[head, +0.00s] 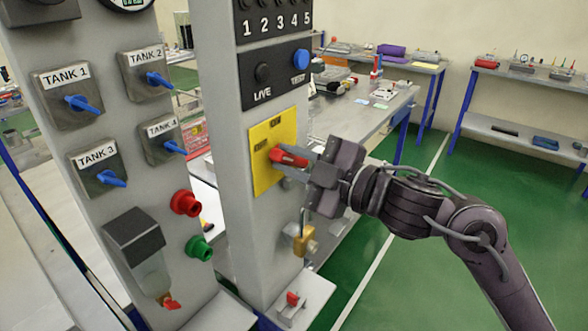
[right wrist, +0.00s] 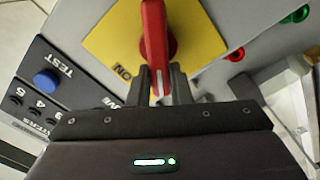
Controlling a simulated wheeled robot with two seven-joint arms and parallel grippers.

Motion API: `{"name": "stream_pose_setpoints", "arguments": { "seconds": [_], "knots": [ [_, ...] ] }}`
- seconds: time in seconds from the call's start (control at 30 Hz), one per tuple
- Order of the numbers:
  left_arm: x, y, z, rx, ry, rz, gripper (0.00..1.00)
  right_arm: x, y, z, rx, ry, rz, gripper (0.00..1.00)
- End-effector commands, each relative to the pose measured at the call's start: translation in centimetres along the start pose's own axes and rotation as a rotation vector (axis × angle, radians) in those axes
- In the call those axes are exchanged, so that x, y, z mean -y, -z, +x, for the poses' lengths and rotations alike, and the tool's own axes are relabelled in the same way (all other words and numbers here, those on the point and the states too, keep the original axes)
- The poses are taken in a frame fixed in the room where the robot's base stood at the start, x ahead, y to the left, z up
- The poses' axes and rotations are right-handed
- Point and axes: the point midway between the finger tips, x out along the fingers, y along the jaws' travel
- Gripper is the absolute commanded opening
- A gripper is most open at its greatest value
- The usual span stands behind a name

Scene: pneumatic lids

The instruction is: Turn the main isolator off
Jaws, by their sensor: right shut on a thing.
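The main isolator is a red handle (head: 287,156) on a yellow plate (head: 262,172), on the grey panel post in the middle of the head view. My right gripper (head: 300,165) reaches it from the right and is shut on the red handle. In the right wrist view the red handle (right wrist: 154,40) stands out from the yellow plate (right wrist: 105,45), with its end between the two dark fingers (right wrist: 160,85). My left gripper is not in view.
Above the plate are a black LIVE lamp (head: 262,72) and a blue TEST button (head: 301,59). A brass padlock (head: 302,240) hangs below. The left panel carries blue-handled tank valves (head: 82,103), a red knob (head: 186,203) and a green knob (head: 199,248). Benches stand behind.

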Motion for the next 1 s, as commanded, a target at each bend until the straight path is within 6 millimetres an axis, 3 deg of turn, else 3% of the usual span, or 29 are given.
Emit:
{"name": "stream_pose_setpoints", "arguments": {
  "seconds": [0.1,0.5,1.0],
  "knots": [
    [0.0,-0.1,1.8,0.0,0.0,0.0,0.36,0.7,-0.3,0.0,0.0,0.001,-0.116,0.0],
    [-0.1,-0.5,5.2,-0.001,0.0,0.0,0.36,1.4,-0.5,0.0,0.001,0.002,-0.447,0.0],
    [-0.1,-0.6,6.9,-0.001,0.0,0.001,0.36,1.6,-0.6,0.0,0.0,0.003,-0.623,0.0]
  ]
}}
